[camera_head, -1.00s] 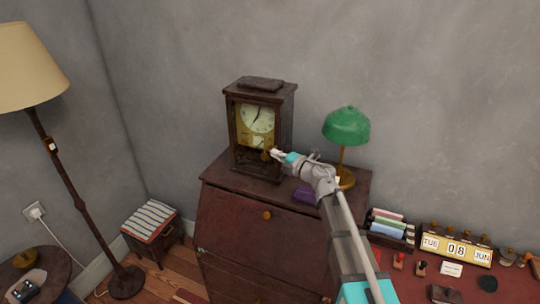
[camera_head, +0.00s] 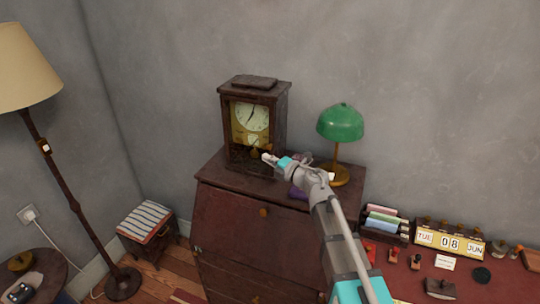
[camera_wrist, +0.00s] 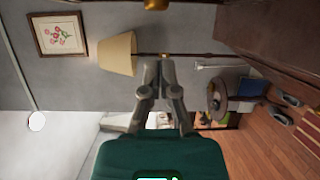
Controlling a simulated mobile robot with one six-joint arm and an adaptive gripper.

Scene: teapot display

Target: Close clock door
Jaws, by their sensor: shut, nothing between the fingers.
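The clock (camera_head: 225,125) is a dark wooden case with a pale round dial (camera_head: 251,117), upright on the brown cabinet. A brass round piece (camera_head: 254,154) shows low in its front. I cannot make out a separate door panel or how far it stands open. My gripper (camera_head: 266,157) is shut and empty, just in front of the lower right of the clock; whether it touches is unclear. In the wrist view my fingertips (camera_wrist: 160,68) are together, with a brass round piece (camera_wrist: 156,4) at the top edge, apart from them. The clock face is out of that view.
A green lamp (camera_head: 341,123) stands right of the clock, close behind my arm. A card holder (camera_head: 384,224) and date display (camera_head: 449,241) stand on the desk at right. A floor lamp (camera_head: 70,205) is far left.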

